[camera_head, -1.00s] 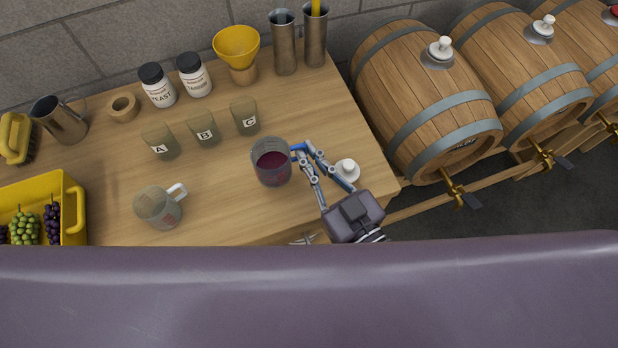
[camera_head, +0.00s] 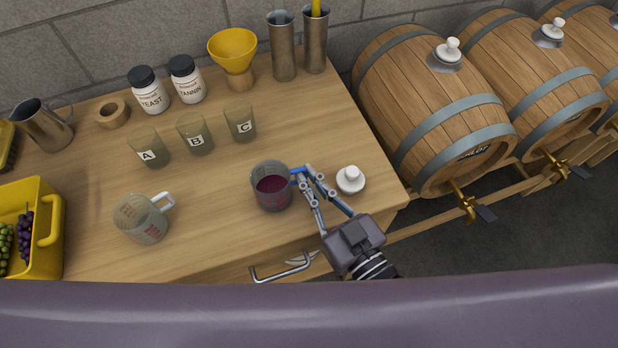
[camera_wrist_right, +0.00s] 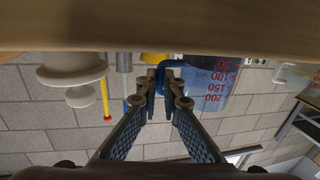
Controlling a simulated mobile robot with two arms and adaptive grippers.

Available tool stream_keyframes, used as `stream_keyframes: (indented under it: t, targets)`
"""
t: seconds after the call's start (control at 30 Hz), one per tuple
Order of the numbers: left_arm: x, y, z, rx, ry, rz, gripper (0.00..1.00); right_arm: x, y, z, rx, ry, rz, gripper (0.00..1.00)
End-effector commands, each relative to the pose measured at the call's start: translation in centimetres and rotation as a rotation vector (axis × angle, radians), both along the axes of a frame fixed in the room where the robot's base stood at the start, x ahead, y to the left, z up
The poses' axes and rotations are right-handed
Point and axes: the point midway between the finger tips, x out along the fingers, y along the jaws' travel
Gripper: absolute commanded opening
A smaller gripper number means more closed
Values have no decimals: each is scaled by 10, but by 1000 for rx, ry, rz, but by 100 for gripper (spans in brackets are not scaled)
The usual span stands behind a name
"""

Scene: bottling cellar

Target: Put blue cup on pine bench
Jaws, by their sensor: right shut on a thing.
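The blue cup is a clear measuring cup (camera_head: 270,187) with a blue handle and dark red liquid inside. It is upright at the right part of the pine bench (camera_head: 315,130); I cannot tell whether its base touches the top. My right gripper (camera_head: 301,172) is shut on its blue handle, at the cup's right side. In the right wrist view, the picture is upside down; the cup (camera_wrist_right: 215,82) shows red numbers, and the fingertips (camera_wrist_right: 160,80) meet at the handle. The bench edge (camera_wrist_right: 150,25) hides part of the cup there. My left gripper is not in view.
A white stopper (camera_head: 350,180) lies right of my right gripper. A clear jug (camera_head: 143,220) stands to the left, with beakers A (camera_head: 149,150), B (camera_head: 195,137) and C (camera_head: 240,124) behind. Barrels (camera_head: 430,110) stand at the right. Bare wood surrounds the cup.

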Motion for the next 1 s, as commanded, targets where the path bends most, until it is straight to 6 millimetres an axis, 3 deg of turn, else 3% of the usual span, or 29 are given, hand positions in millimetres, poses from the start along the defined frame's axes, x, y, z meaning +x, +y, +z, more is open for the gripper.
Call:
stream_keyframes:
  t: [0.1,0.13,0.27,0.63,1.0]
  targets:
    - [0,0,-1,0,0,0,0,0,0,-3,0,0,0,0]
    - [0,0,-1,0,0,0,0,0,0,-3,0,1,0,9]
    - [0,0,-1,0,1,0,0,0,0,-3,0,1,0,23]
    - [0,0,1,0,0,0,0,-2,-1,0,0,1,0,23]
    - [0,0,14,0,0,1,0,-57,-31,0,-3,6,1,23]
